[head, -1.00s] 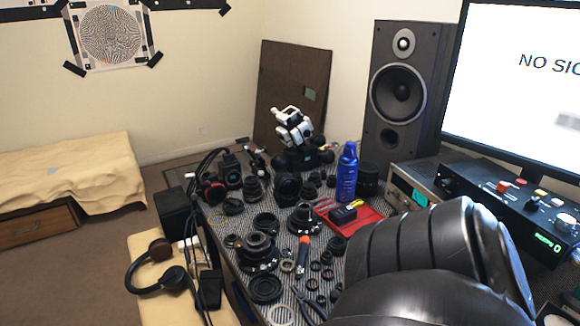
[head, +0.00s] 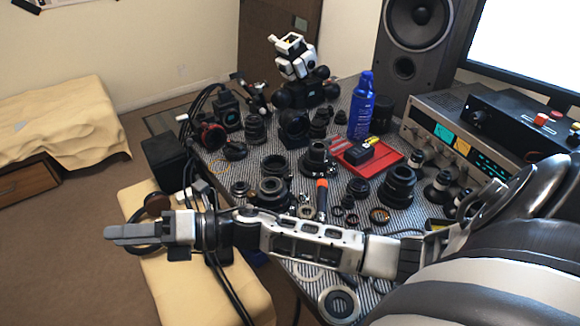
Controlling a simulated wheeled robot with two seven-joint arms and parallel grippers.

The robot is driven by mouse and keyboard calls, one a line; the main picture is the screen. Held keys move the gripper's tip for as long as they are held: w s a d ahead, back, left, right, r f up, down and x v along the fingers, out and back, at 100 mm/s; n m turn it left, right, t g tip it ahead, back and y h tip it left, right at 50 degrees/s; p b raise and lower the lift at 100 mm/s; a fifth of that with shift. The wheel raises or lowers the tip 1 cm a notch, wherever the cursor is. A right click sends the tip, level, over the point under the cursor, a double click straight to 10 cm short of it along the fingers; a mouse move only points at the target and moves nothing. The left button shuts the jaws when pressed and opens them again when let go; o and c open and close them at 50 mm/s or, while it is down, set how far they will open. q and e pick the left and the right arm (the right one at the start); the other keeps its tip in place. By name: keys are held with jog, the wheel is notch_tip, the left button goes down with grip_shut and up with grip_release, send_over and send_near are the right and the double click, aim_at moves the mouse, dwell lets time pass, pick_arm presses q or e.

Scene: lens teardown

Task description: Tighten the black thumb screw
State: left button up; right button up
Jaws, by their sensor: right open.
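My right arm reaches in from the right, low across the front of the table. My right gripper (head: 122,236) points left, beyond the table's left side, over the stool and headphones. It is empty and apart from the lens parts; its fingers are seen side-on, so the gap hardly shows. I cannot pick out the black thumb screw among the small dark parts. Black lens parts stand on the striped mat, among them a lens body (head: 273,184) and a mounted lens (head: 318,160). An orange-handled screwdriver (head: 321,194) is partly hidden by my arm. My left gripper is not in view.
A blue spray can (head: 361,108) stands behind a red tray (head: 384,161). A black-and-white device (head: 296,62) stands at the back. Electronics (head: 452,137) and a speaker (head: 418,38) bound the right. A cushioned stool (head: 228,296) stands left of the table. Cables hang at the left edge.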

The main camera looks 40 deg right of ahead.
jog(key=n+g+b, duration=0.1)
jog(key=n+g, duration=0.4)
jog(key=n, duration=0.4)
notch_tip(320, 180, up, 4)
jog(key=r+n+g+h+b, duration=0.1)
jog(key=n+g+h+b, duration=0.35)
jog(key=n+h, duration=1.25)
send_over(288, 175)
jog(key=m, duration=0.1)
jog(key=shift+h, duration=0.4)
notch_tip(288, 175, down, 16)
jog(key=shift+r+b, duration=0.1)
jog(key=shift+b, duration=0.5)
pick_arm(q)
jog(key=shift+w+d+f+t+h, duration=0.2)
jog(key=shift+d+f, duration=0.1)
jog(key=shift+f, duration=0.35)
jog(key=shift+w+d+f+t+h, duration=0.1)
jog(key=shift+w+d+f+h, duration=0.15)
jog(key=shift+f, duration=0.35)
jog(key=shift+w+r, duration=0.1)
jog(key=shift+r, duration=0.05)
pick_arm(e)
grip_shut()
